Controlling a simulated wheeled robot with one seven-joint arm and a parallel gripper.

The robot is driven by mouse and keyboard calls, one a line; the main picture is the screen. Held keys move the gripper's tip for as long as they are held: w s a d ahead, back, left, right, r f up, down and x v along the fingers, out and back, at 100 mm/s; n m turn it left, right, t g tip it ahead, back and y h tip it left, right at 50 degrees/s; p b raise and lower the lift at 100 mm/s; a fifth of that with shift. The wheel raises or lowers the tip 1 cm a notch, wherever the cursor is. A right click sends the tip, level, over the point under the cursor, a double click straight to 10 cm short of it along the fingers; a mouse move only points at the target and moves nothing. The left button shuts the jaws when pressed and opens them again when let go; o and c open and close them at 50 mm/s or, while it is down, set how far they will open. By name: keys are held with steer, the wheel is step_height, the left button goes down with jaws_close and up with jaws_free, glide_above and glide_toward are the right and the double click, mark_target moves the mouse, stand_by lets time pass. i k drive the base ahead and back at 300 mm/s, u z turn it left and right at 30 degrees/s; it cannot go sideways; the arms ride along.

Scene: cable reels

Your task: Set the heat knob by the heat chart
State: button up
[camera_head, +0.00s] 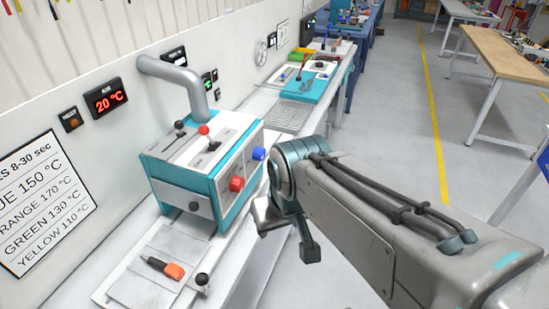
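The heat chart (48,205) hangs on the wall at the left, its left edge cut off. Its lines read UE 150 °C, RANGE 170 °C, GREEN 130 °C and YELLOW 110 °C. A white and teal machine (185,185) stands on the bench. It has a red knob (237,184) and a blue knob (258,153) on its right side, and a black knob (194,206) in front. No label shows which sets heat. My gripper (287,235) is right of the machine, apart from the knobs. Its two fingers are spread and nothing shows between them.
A red wall display (105,98) reads 20 °C. A grey pipe (180,75) and levers rise from the machine's top. An orange-handled tool (163,267) lies on a plate before it.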

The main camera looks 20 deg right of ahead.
mark_target(238, 184)
steer(key=u, duration=0.9)
steer(key=k, duration=1)
steer(key=z, duration=1.05)
